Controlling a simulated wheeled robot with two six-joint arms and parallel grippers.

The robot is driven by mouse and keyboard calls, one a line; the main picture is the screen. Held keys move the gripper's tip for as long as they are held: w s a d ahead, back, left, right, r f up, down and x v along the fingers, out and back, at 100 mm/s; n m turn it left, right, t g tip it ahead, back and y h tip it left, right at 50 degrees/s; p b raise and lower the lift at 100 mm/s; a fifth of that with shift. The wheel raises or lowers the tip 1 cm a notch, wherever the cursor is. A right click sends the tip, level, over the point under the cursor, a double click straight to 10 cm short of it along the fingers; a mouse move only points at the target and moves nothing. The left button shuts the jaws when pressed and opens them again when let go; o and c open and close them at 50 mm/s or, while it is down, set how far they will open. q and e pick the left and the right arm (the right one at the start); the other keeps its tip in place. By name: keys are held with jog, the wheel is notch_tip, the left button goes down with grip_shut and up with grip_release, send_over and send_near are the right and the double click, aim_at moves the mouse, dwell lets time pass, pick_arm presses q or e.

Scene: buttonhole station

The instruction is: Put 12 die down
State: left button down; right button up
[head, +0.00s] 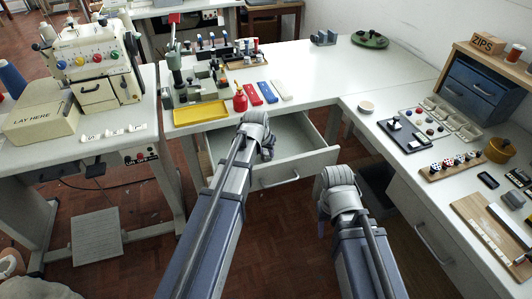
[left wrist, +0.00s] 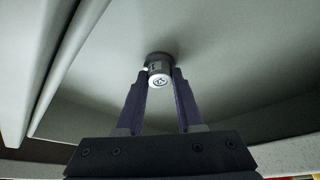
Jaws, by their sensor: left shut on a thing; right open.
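My left gripper (head: 268,148) is over the open drawer (head: 312,158) below the back table. In the left wrist view, my left gripper (left wrist: 160,88) is shut on a small round metal die (left wrist: 159,80), with a pale, marked end face and a dark grey far end. The marking is too small to read surely. The die is close to a pale grey surface with a soft shadow around it; I cannot tell whether it touches. In the head view the die is hidden. My right gripper (head: 338,180) is in front of the drawer, apart from everything; its fingertips are mostly hidden.
A yellow tray (head: 201,113), a red bottle (head: 240,98) and blue, red and white bars (head: 267,92) sit on the table behind the drawer. A sewing machine (head: 95,62) stands at left. The right table holds a dark board (head: 405,135) and trays.

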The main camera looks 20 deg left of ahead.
pick_arm(q)
jog(key=c, duration=0.5)
grip_release()
jog(key=shift+c, duration=0.2)
jog(key=p+v, duration=1.2)
jog(key=s+d+m+g+y, duration=0.1)
jog(key=s+d+g, duration=0.1)
jog(key=s+d, duration=0.5)
jog(key=s+d+f+m+g, duration=0.1)
jog(key=s+d+g, duration=0.2)
jog(key=s+d, duration=0.4)
jog(key=s, duration=0.5)
jog(key=shift+s+f+m+y, duration=0.15)
jog(key=shift+m+y, duration=0.25)
